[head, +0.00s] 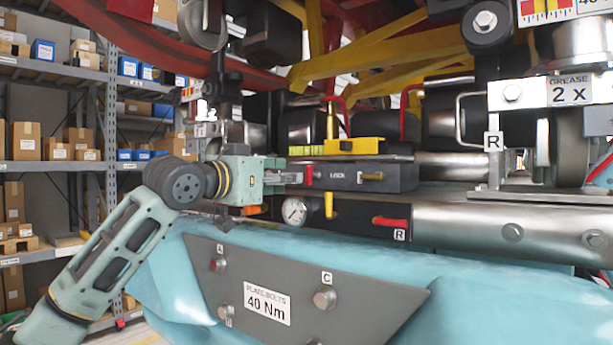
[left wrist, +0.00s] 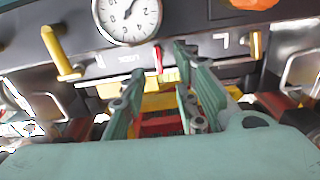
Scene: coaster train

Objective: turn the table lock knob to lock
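The table lock knob, a small red lever (head: 310,175), sits on the front of a dark box (head: 390,175) beside a white LOCK label (head: 338,176). It also shows in the left wrist view (left wrist: 158,60), where the label reads upside down. My left gripper (head: 292,178) reaches in from the left, with its fingertips at the knob. In the left wrist view, the fingers (left wrist: 158,62) are apart, with the red knob showing in the gap between them. I cannot tell whether either finger touches it. My right gripper is not in view.
A round gauge (head: 295,211), a yellow lever (head: 329,205) and a red handle (head: 391,222) sit just below the box. A yellow block (head: 355,146) lies above it. A blue cover (head: 480,275) and a grey bolt plate (head: 370,297) fill the foreground.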

